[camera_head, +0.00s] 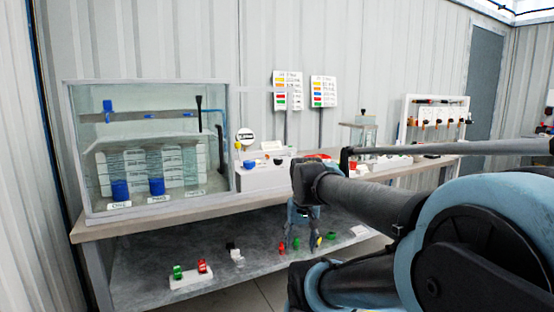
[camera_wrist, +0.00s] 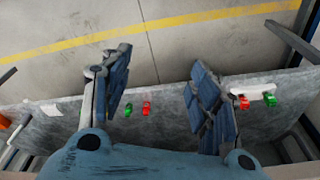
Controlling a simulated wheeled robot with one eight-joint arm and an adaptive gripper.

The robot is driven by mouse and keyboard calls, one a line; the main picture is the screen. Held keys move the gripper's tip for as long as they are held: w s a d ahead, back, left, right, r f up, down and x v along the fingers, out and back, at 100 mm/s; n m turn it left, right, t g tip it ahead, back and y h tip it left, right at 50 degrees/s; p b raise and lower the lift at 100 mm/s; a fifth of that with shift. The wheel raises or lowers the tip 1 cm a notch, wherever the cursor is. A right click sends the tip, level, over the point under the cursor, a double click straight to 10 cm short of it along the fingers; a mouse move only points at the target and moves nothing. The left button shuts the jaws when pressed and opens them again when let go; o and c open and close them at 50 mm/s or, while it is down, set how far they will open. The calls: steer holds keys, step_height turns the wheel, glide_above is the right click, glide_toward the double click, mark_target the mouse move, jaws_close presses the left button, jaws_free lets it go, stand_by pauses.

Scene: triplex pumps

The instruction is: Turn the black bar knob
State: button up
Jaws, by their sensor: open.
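I cannot pick out the black bar knob for certain. A small dark part (camera_head: 278,162) sits on the white box on the bench, next to a blue knob (camera_head: 249,163). A small black-and-white piece (camera_head: 235,252) lies on the lower shelf. Both are too small to tell their shape. My gripper (camera_head: 303,217) hangs in front of the bench, pointing down toward the lower shelf. In the wrist view, its two blue-grey fingers (camera_wrist: 160,70) are spread apart with nothing between them, and neither dark piece shows clearly.
The lower shelf (camera_head: 140,280) holds a white base with green and red parts (camera_head: 190,276) and small red and green pieces. A glass tank (camera_head: 150,150) stands at the bench's left. Sign boards (camera_head: 288,92) stand behind. Floor with a yellow line (camera_wrist: 200,20) is clear.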

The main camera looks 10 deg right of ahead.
steer(key=w+r+m, duration=0.4)
steer(key=w+r, duration=0.6)
steer(key=r, duration=0.3)
step_height(320, 180, up, 22)
steer(key=m+g, duration=0.2)
steer(key=m, duration=1.1)
glide_above(277, 159)
steer(key=f, duration=1.1)
steer(key=w+f, duration=0.1)
steer(key=f, duration=0.5)
steer(key=shift+d+f, duration=0.25)
steer(key=shift+f, duration=0.1)
steer(key=c, duration=1.1)
steer(key=shift+o, duration=0.2)
steer(key=shift+a, duration=0.15)
